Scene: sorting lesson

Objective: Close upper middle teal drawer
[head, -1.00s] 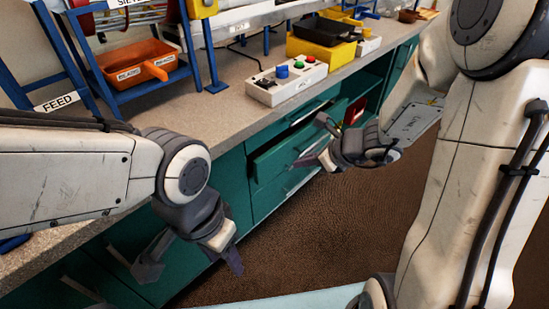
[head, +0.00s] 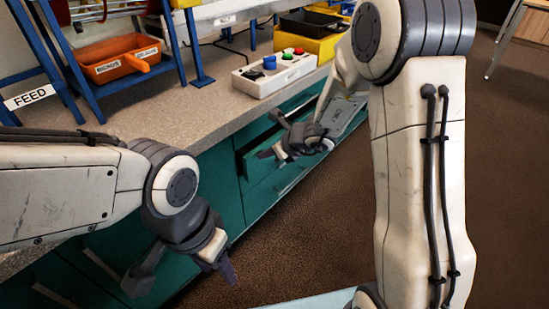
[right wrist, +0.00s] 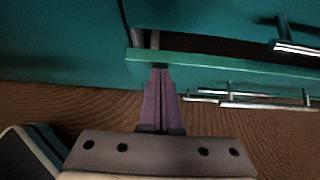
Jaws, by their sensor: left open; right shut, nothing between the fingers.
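An upper teal drawer (head: 254,170) stands partly open in the bench front, below the white button box. In the right wrist view its light teal top edge (right wrist: 225,65) crosses the picture, with a dark gap behind it. My right gripper (head: 272,150) is in front of this drawer and partly hides it. In the right wrist view the right gripper (right wrist: 158,74) is shut and empty, its tips at the drawer's edge; I cannot tell whether they touch. My left gripper (head: 186,277) is open and empty in front of the lower left teal fronts.
The bench top holds the white button box (head: 278,74), an orange bin (head: 118,62) on a blue rack and a yellow bin (head: 318,46). Bar handles (right wrist: 265,97) stick out from neighbouring fronts. The brown floor (head: 310,215) before the bench is clear.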

